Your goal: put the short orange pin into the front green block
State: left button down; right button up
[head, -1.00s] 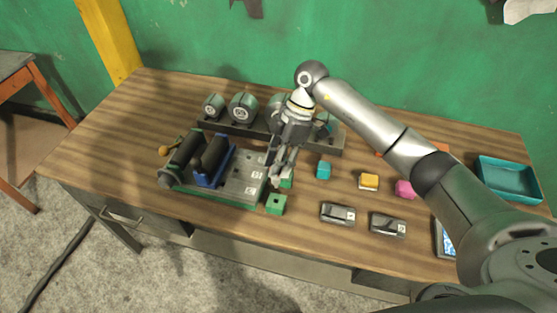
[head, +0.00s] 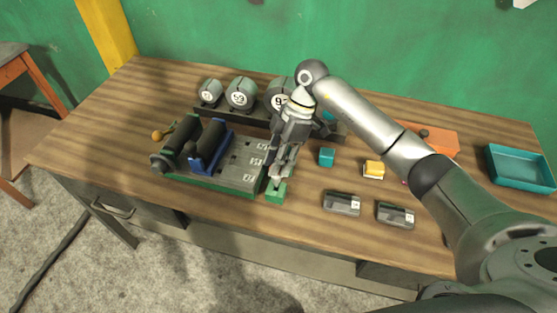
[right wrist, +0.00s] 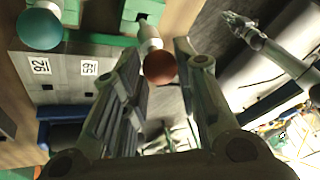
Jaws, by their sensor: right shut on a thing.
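The front green block (head: 274,195) stands at the front right corner of the numbered grey plate (head: 240,172). My right gripper (head: 279,176) points down just above it. In the right wrist view the right gripper (right wrist: 157,56) is shut on the short orange pin, seen as an orange-brown ball (right wrist: 160,68) on a pale shaft. The shaft end is at the dark hole in the green block (right wrist: 132,14); I cannot tell whether it is inside. A teal-balled pin (right wrist: 40,28) stands nearby. An arm with a gripper (right wrist: 238,24), probably my left, shows over the floor; its jaws are unclear.
Black and blue rollers (head: 208,147) and round numbered dials (head: 241,94) lie left and behind. A teal cube (head: 326,157), a yellow block (head: 373,170), two grey devices (head: 341,203) and a teal tray (head: 522,168) are to the right. The table's front edge is close.

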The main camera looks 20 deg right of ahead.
jog(key=shift+r, duration=0.1)
dwell(0.3)
jog(key=shift+a+p, duration=0.1)
jog(key=shift+p, duration=0.35)
jog(key=shift+r+p, duration=0.1)
jog(key=shift+p, duration=0.2)
jog(key=shift+f, duration=0.35)
dwell(0.6)
jog(key=shift+f+b, duration=0.3)
jog(key=shift+f, duration=0.25)
jog(key=shift+f, duration=0.3)
jog(key=shift+f, duration=0.4)
jog(key=shift+f, duration=0.1)
dwell(0.4)
